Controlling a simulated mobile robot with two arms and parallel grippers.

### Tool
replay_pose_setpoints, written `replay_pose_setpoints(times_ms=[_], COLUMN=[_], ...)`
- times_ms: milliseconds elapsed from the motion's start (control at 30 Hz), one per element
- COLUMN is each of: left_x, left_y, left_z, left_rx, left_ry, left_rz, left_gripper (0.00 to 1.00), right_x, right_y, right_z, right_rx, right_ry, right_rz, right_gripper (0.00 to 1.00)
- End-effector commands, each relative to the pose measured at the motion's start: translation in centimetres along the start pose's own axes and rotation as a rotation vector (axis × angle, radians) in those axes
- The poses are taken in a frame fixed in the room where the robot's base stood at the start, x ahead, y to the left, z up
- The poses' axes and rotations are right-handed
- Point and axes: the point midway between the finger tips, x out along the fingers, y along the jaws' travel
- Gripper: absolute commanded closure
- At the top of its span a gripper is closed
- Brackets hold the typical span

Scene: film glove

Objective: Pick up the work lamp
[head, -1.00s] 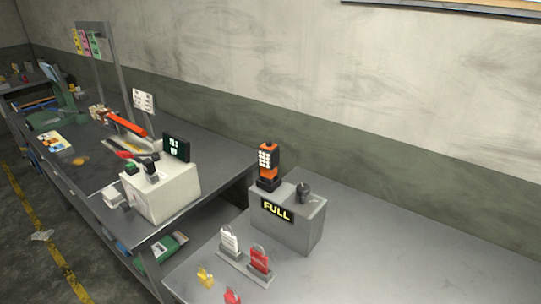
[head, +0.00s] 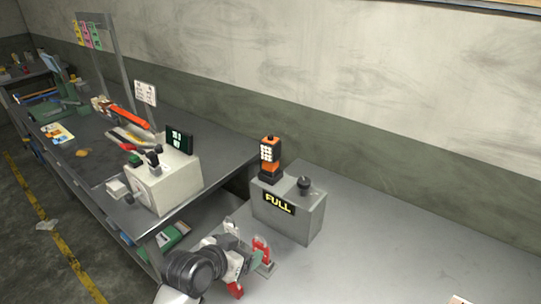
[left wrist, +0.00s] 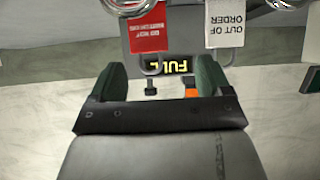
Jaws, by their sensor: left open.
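The work lamp (head: 270,155) is orange and black with a white light panel. It stands upright on top of a grey box marked FULL (head: 312,220) in the head view. In the left wrist view, which is upside down, a small orange part of the lamp (left wrist: 192,92) shows by the right finger, mostly hidden. My left gripper (head: 244,246) is open and empty, low in front of the box and apart from the lamp. Its two green fingers (left wrist: 159,78) frame the FULL sign in the left wrist view. My right gripper is not in view.
A red tag (head: 261,248) stands close by my left gripper; it also shows in the wrist view beside a white OUT OF ORDER tag (left wrist: 225,22). A black knob (head: 304,185) sits on the box beside the lamp. The bench to the right (head: 400,250) is mostly clear.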

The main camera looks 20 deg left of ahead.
Motion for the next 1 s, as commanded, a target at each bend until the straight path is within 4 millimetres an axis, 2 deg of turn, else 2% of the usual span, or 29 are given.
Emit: replay_pose_setpoints(times_ms=[33,100,200,300,433,600,800,1000], left_x=[0.8,1.6,1.9,1.7,1.8,3.7,5.7,6.6], left_y=[-1.0,-2.4,-4.1,-5.3,-6.1,-6.2,-6.3,-6.4], left_z=[-3.3,-7.6,-12.9,-16.2,-18.5,-20.3,-21.4,-22.2], left_rx=[0.004,0.008,0.005,-0.001,-0.007,-0.009,-0.007,-0.008], left_ry=[0.098,0.235,0.403,0.510,0.575,0.582,0.580,0.579], left_rz=[0.000,-0.002,-0.011,-0.022,-0.030,-0.030,-0.031,-0.031], left_gripper=[0.21,0.21,0.21,0.21,0.21,0.21,0.21,0.21], right_x=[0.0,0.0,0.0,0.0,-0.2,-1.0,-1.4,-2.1], right_y=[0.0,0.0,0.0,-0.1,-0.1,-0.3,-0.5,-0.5], right_z=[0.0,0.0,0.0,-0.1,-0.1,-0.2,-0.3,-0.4], right_rx=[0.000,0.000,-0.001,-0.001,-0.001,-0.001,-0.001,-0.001], right_ry=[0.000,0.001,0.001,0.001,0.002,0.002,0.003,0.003], right_rz=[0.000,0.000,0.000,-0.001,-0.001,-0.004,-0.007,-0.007], right_gripper=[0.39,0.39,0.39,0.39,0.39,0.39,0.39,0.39])
